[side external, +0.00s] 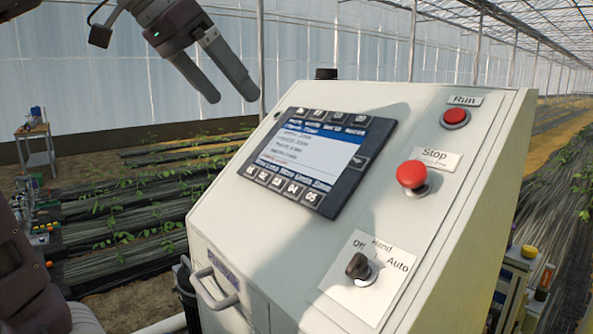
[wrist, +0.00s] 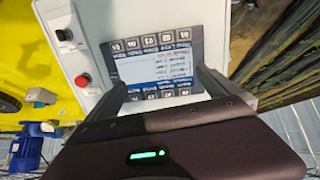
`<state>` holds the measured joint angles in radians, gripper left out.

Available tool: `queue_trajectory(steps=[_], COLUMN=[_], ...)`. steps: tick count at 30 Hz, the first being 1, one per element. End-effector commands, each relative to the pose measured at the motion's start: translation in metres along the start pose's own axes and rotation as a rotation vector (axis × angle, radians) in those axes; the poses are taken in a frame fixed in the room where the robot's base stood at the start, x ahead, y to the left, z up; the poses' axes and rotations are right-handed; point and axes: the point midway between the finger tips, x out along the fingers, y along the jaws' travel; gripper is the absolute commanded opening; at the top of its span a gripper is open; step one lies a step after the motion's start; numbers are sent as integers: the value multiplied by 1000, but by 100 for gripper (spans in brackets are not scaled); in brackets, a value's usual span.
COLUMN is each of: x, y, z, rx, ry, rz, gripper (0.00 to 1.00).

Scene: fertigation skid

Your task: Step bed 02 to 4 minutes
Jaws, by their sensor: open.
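The control panel's screen unit (side external: 307,158) is set in the sloped face of a pale cabinet. Its lit display has a blue header and several lines of text too small to read. A lower row of numbered keys runs to 05 (side external: 311,196); the second key from the left (side external: 263,177) is blurred. Another row of keys lines the top edge. My gripper (side external: 233,97) is open and empty, above and left of the unit, apart from it. In the wrist view, the display (wrist: 155,68) appears upside down between my fingers, which hide parts of the near key row.
Right of the screen are a red Run button (side external: 455,117), a red mushroom Stop button (side external: 411,174) and a black Off/Hand/Auto selector (side external: 358,266). A handle (side external: 213,287) sticks out at the lower left. Open air lies between my fingers and the panel.

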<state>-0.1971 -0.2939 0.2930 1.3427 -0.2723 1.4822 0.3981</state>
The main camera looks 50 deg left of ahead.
Motion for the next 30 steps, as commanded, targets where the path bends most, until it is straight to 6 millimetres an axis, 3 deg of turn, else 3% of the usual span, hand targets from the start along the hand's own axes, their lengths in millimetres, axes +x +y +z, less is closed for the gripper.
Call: queue_trajectory(steps=[3, 6, 9, 12, 15, 21, 30], x=[44, 81, 108, 125, 132, 133, 133], y=[35, 56, 66, 68, 68, 68, 68], z=[73, 142, 204, 245, 263, 265, 265], rx=[-23, -9, 20, 46, 58, 58, 57], ry=[-77, -133, -169, -189, -195, -198, -199], rz=[26, 10, -18, -40, -50, -52, -51], gripper=[100, 100, 100, 100, 100, 100, 43])
